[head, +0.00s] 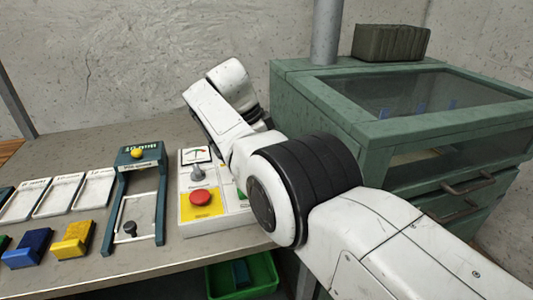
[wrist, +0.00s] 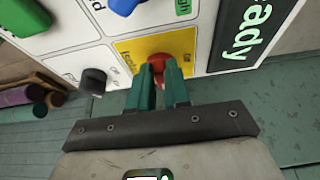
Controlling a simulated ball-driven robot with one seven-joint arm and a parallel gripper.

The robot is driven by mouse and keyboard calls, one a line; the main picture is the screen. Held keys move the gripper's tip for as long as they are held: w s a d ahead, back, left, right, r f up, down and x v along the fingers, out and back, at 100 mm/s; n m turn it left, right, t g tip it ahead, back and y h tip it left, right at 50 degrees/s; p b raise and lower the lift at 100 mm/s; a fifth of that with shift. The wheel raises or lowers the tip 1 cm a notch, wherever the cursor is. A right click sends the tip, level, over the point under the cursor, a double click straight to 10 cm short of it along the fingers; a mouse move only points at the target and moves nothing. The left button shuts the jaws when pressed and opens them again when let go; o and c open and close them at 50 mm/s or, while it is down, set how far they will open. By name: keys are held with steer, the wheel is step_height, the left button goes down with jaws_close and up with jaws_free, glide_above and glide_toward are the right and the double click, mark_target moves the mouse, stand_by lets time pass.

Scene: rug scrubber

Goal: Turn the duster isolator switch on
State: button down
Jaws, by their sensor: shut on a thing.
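In the wrist view a red switch knob (wrist: 158,60) sits on a yellow plate (wrist: 128,46) with partly readable lettering, on a white panel. I take it for the duster isolator switch. My gripper (wrist: 160,76) has its two green fingers shut on the red knob, one on each side. The fingers cover part of the knob and its plate, so I cannot tell which way it is turned. In the head view my arm hides my gripper and the knob.
Black (wrist: 93,80), blue (wrist: 123,5) and green (wrist: 25,17) controls sit near the red knob. On the bench (head: 80,160) stand a control box with a red button (head: 201,198), a green frame (head: 111,215) and coloured blocks. A green cabinet (head: 300,105) stands right.

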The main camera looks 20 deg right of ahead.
stand_by(0.3)
steer(key=c, duration=1.1)
jaws_free()
steer(key=shift+p+v, duration=0.3)
steer(key=shift+v, duration=1.25)
steer(key=shift+r+p, duration=0.55)
steer(key=shift+p, duration=0.05)
steer(key=shift+p+v, duration=2.5)
steer(key=shift+v, duration=0.85)
steer(key=shift+a+f, duration=0.1)
steer(key=shift+a, duration=0.1)
